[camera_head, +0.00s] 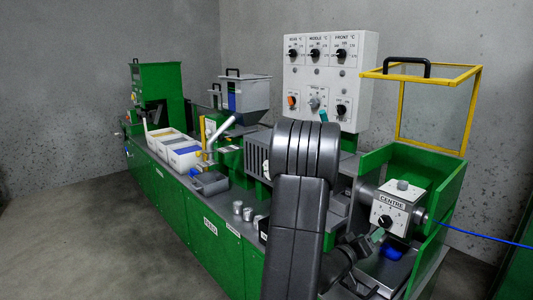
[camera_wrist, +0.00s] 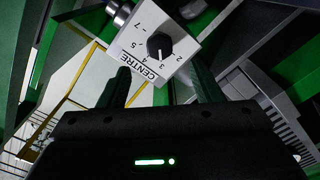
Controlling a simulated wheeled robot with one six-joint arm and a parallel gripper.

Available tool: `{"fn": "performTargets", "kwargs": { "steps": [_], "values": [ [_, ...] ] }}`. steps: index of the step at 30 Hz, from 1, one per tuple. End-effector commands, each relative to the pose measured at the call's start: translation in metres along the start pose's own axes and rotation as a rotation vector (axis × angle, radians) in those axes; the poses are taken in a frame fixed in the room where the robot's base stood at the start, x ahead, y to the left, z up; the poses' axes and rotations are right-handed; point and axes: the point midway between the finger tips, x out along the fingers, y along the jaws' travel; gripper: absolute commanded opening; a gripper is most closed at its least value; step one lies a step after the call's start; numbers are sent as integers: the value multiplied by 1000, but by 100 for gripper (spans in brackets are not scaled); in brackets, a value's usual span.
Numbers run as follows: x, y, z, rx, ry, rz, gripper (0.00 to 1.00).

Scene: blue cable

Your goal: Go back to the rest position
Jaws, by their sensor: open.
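My gripper (camera_wrist: 163,74) is open in the wrist view, its two dark fingers apart with nothing held between them. The white box marked CENTRE (camera_wrist: 146,34), with a black dial, lies beyond the fingertips; I cannot tell the exact gap. In the head view my grey arm rises at the front middle and hides part of the machine. My gripper (camera_head: 372,262) is low at the right, left of and below the CENTRE box (camera_head: 398,222). A blue cable (camera_head: 485,238) runs from beside that box to the right edge.
A green machine bench (camera_head: 215,245) runs across the view, with white bins (camera_head: 168,143), a hopper (camera_head: 245,97) and metal cups on it. A white control panel (camera_head: 330,85) stands behind my arm. A yellow frame guard (camera_head: 473,118) rises at the right. The floor at left is clear.

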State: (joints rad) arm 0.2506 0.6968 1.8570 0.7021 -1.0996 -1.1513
Motion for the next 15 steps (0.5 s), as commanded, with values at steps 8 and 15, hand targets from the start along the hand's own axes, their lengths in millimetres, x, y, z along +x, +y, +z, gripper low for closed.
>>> {"fn": "performTargets", "kwargs": {
  "steps": [8, 15],
  "values": [
    [-36, 0, 0, 0, 0, 3, 59],
    [14, 1, 0, 1, -1, 3, 59]
  ]
}}
